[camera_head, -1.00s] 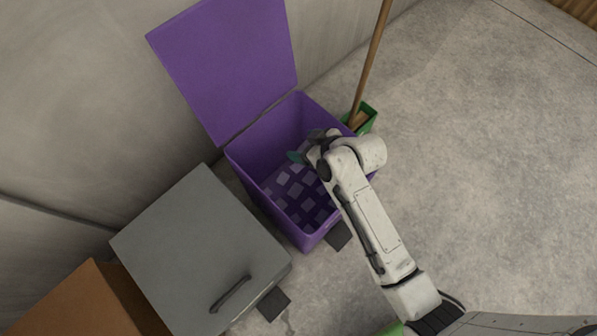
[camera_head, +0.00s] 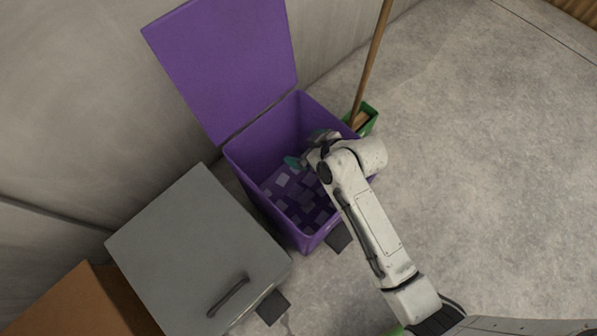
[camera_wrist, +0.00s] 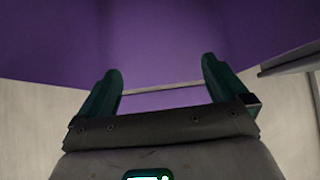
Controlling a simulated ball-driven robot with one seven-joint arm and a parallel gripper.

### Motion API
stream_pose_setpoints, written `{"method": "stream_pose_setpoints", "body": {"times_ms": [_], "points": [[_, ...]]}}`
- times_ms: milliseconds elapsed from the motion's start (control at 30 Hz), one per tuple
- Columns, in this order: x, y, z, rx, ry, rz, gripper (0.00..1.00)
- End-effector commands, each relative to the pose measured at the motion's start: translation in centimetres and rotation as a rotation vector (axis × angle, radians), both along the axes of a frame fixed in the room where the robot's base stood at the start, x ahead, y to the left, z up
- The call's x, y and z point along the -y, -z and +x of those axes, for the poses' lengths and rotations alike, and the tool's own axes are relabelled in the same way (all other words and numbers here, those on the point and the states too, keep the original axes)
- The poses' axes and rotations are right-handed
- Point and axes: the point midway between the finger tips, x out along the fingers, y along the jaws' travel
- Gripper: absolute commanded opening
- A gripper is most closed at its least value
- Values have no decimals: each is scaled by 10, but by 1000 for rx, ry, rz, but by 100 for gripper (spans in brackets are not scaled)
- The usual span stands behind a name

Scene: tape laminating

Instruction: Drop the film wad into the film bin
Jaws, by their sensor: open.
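The film bin is a purple bin (camera_head: 245,160) with its purple lid (camera_head: 222,62) raised against the wall. Several small lilac and dark purple pieces (camera_head: 283,180) lie inside it. I cannot pick out a separate film wad among them. My gripper (camera_head: 297,161) is over the bin's opening near its right side, mostly hidden by my own wrist, with a teal finger showing. In the wrist view my gripper (camera_wrist: 161,70) is open, its two teal fingers wide apart with nothing between them, facing the purple surface.
A grey lidded bin (camera_head: 195,245) with a dark handle stands left of the film bin, and a brown box (camera_head: 85,305) beyond it. A green dustpan (camera_head: 370,118) and a wooden broom handle (camera_head: 372,65) stand behind right. The floor at right is clear.

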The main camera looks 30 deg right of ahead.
Motion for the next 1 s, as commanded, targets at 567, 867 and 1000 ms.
{"method": "stream_pose_setpoints", "body": {"times_ms": [567,867,1000], "points": [[24,-66,-59,0,1,0,100],[28,-76,-70,0,0,0,100],[28,-75,-70,0,0,0,100]]}}
